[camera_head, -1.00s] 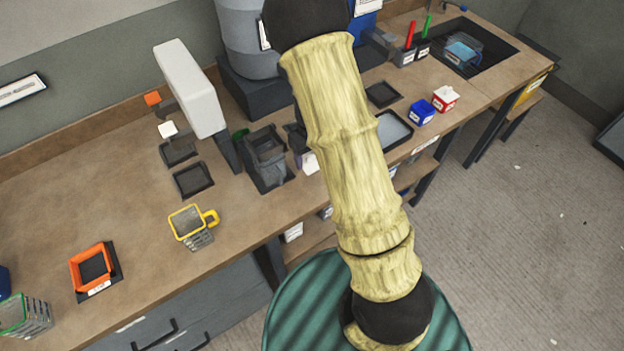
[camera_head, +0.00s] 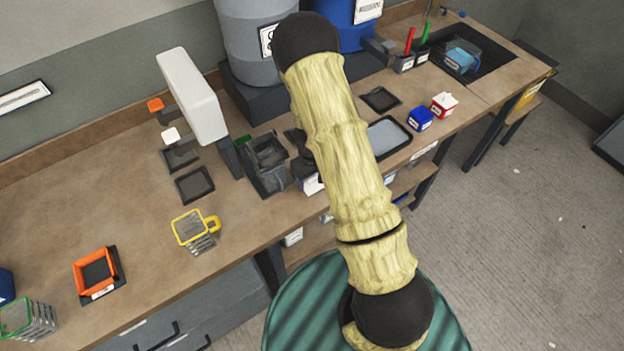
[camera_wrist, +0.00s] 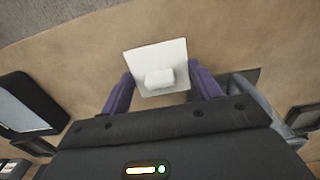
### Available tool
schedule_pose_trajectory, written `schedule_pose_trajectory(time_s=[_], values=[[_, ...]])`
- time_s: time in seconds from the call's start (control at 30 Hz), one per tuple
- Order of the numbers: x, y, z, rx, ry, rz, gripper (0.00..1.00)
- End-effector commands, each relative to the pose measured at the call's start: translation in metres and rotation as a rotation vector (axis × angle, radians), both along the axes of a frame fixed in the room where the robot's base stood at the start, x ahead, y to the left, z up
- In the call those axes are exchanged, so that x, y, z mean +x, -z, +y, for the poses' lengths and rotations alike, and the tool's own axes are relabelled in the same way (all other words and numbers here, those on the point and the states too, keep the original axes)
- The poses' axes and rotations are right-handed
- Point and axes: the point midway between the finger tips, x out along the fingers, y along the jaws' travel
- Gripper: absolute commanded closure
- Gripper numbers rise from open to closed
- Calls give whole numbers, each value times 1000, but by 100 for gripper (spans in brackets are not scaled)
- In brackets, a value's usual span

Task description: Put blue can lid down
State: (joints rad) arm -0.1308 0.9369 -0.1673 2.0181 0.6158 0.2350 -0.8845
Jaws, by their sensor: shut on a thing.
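In the wrist view my gripper (camera_wrist: 160,79) is shut on a white square lid (camera_wrist: 150,56) with a small raised white knob, its purple fingers on either side. I take this to be the blue can lid, though no blue shows on it. Tan bench top lies behind it; I cannot tell whether the lid touches it. In the head view my arm hides most of the gripper and lid. A small blue can (camera_head: 420,120) with a white label stands on the bench at right. A red and white can (camera_head: 444,103) stands beside it.
A dark-rimmed tray (camera_head: 390,136) and an empty black tray (camera_head: 381,98) lie near the cans. A dark holder (camera_head: 265,165) stands left of my arm. A yellow-rimmed wire basket (camera_head: 195,232) is at front left. Bare bench (camera_head: 120,185) lies farther left.

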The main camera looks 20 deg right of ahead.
Motion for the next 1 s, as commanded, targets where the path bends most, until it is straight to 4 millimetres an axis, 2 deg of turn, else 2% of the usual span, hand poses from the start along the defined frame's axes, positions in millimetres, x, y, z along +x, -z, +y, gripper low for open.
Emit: schedule_pose_trajectory(time_s=[0.13,0.53,0.57,0.67,1.0], values=[[-1,15,0,0,1,2,59],[0,21,0,0,0,0,59],[0,20,0,0,0,0,34],[0,19,0,0,0,0,16],[0,17,0,0,0,0,16]])
